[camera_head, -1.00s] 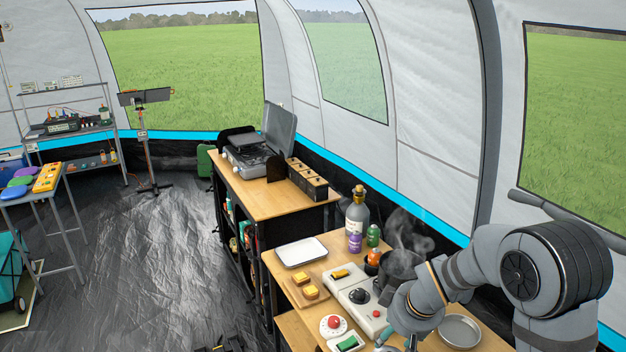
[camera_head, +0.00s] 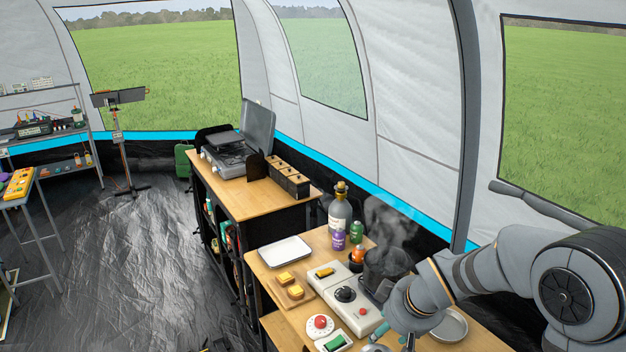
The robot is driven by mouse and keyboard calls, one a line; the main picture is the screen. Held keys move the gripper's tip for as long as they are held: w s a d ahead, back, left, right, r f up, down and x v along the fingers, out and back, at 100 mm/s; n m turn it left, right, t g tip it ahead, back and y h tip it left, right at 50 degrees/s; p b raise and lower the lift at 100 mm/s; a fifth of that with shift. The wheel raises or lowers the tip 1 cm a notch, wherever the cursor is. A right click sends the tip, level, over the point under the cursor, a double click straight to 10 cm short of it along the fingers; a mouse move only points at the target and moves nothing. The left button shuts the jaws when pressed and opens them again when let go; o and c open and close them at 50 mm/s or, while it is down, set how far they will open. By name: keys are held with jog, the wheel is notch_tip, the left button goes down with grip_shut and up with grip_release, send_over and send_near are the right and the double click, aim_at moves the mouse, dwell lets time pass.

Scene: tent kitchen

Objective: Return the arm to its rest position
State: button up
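My arm reaches in from the right edge over the near wooden table. Its wrist bends down above the table's front part. My gripper (camera_head: 392,345) is cut off by the bottom edge of the picture. Only its upper parts show, so its fingertips and anything between them are hidden. It is in front of the white control box (camera_head: 361,317) and to the right of a device with a green top (camera_head: 335,343).
A steaming dark pot (camera_head: 388,262) stands close behind my wrist. A round metal pan (camera_head: 452,326) lies just right of it. Bottles (camera_head: 340,213), a white tray (camera_head: 285,252) and a board with yellow-topped pieces (camera_head: 294,295) stand left. Open floor (camera_head: 130,270) lies further left.

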jog(key=a+r, duration=0.1)
jog(key=a, duration=0.2)
jog(key=shift+r+y, duration=0.3)
jog(key=shift+r, duration=0.1)
jog(key=shift+w, duration=0.1)
dwell(0.7)
